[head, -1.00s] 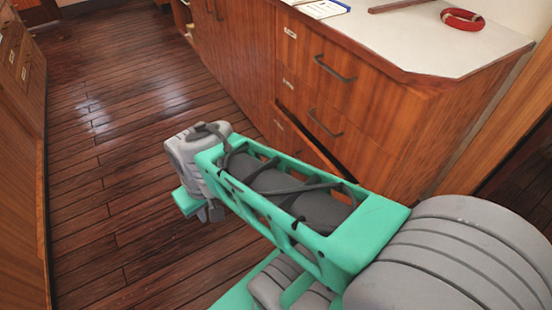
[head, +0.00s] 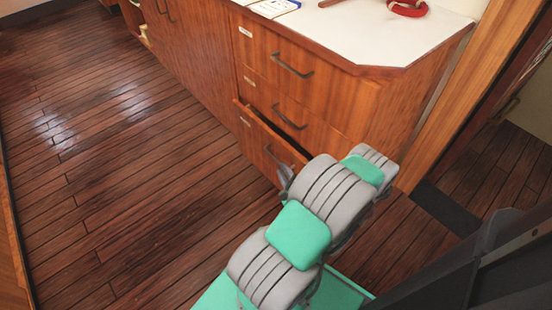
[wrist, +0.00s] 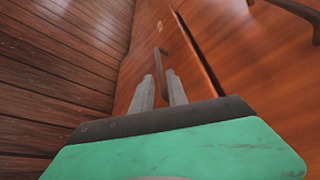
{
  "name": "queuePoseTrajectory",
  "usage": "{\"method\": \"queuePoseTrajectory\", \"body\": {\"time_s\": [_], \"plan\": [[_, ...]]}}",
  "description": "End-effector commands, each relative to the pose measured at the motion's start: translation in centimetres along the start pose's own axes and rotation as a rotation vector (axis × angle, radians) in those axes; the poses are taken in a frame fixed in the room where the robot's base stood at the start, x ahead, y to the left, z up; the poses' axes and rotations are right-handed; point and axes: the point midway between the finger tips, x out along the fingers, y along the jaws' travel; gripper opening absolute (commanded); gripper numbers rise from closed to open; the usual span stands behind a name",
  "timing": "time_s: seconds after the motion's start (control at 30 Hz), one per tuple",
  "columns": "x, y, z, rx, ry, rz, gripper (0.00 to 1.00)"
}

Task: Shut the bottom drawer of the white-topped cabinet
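The white-topped cabinet (head: 335,95) stands at the upper right in the head view. Its bottom drawer (head: 262,140) is pulled out a little, with a dark gap along its top edge. This drawer also shows in the wrist view (wrist: 145,55), left of the dark gap. Its handle (wrist: 161,62) appears between my gripper's fingers (wrist: 162,80), which are apart. I cannot tell whether the handle is within their grasp or just beyond. In the head view my arm hides most of the gripper and the drawer's lower right part.
The two drawers above are closed, with dark handles (head: 292,66). On the white top (head: 360,30) lie a red ring (head: 408,9) and a notepad (head: 273,7). The wooden floor (head: 130,190) to the left is clear. A doorway opens at the right.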

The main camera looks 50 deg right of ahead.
Motion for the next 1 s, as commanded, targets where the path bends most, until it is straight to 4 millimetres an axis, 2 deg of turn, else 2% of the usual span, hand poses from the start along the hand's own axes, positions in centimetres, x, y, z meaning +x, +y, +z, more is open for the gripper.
{"method": "queuePoseTrajectory", "body": {"time_s": [0.2,0.4,0.7,0.9,1.0], "plan": [[4.2,0.3,0.1,-0.010,-0.010,0.004,0.19],[7.0,0.2,0.1,-0.008,-0.007,0.003,0.19],[7.3,0.0,0.2,-0.007,-0.006,0.003,0.18],[7.3,0.0,0.2,-0.007,-0.006,0.003,0.02],[7.3,0.0,0.2,-0.007,-0.006,0.003,0.00]]}}
